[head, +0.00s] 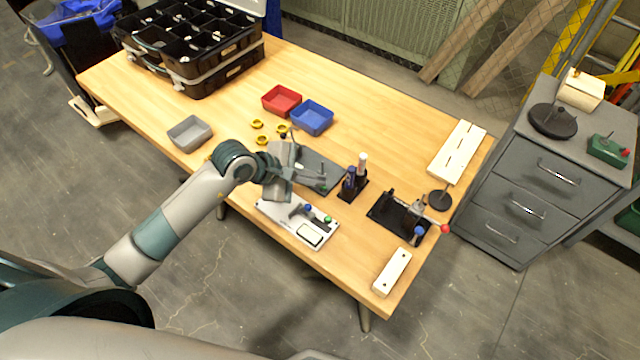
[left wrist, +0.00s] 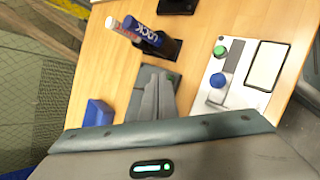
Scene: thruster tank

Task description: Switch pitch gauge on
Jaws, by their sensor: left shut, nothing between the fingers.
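A light grey panel (head: 275,212) with a blue knob (head: 308,208), a green knob (head: 327,219) and a pale rectangular screen (head: 310,235) lies near the front edge of the table. I take it for the pitch gauge. In the left wrist view the panel (left wrist: 254,99) is at the right, with the green knob (left wrist: 220,50) beyond the blue knob (left wrist: 217,80). The screen (left wrist: 267,65) looks blank. My left gripper (head: 321,182) is shut and empty, just behind the panel and apart from its knobs. Its fingers (left wrist: 160,84) point over the table. My right gripper is out of view.
A dark plate (head: 322,164) lies behind the gripper. Blue (head: 312,118), red (head: 281,100) and grey (head: 189,133) bins stand farther back and left. A black fixture (head: 398,215) is at the right.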

